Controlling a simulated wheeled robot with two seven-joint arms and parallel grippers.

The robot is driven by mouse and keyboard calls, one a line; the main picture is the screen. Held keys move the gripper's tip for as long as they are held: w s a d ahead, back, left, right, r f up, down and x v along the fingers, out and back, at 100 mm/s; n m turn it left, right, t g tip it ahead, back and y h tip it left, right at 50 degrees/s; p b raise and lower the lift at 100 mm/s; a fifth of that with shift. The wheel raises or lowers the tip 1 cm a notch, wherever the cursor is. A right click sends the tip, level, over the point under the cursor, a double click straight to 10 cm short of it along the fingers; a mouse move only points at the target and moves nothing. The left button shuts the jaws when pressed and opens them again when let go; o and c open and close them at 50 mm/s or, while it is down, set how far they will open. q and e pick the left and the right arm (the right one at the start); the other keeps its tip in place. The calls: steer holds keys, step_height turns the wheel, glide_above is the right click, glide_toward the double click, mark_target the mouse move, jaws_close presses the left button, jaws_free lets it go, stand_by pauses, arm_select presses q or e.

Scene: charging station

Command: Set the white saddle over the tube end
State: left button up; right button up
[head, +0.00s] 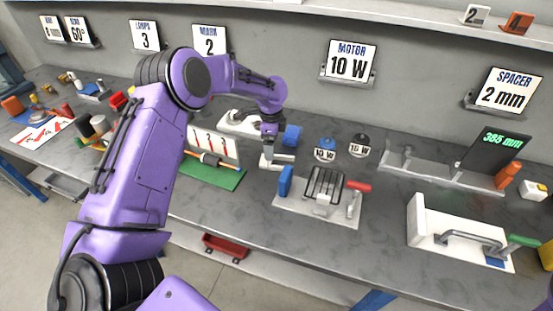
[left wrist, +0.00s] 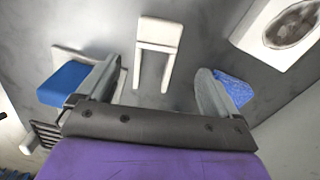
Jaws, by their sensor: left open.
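My left gripper (head: 270,140) reaches down over the middle of the bench in the head view. In the left wrist view the left gripper (left wrist: 160,90) is open, with its grey fingers spread and nothing between the tips. A white U-shaped piece, apparently the saddle (left wrist: 160,36), lies on the grey surface just ahead of the gap. It appears apart from both fingers. In the head view it is hard to separate from the white parts under the gripper. I cannot identify the tube end with certainty; a thin rod (head: 208,158) lies over a green mat (head: 226,180). My right gripper is not in view.
A blue block (left wrist: 66,84) is close beside the left-hand finger. A white block with a round dark face (left wrist: 292,24) is at upper right. A fixture with a red handle (head: 358,186) and two labelled discs (head: 325,148) (head: 359,145) stand right of the gripper.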

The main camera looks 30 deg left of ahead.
mark_target(264, 164)
arm_select(q)
steer(key=shift+s+f+p, duration=0.5)
steer(key=shift+s+f, duration=0.15)
steer(key=f, duration=0.1)
steer(key=w+f, duration=0.1)
steer(key=f, duration=0.1)
steer(key=f+p, duration=0.1)
steer(key=f, duration=0.1)
steer(key=shift+w+d+f, duration=0.15)
steer(key=shift+d, duration=0.15)
steer(key=shift+s+r, duration=0.2)
steer(key=shift+s, duration=0.1)
steer(key=shift+c, duration=0.6)
steer(key=c, duration=1.1)
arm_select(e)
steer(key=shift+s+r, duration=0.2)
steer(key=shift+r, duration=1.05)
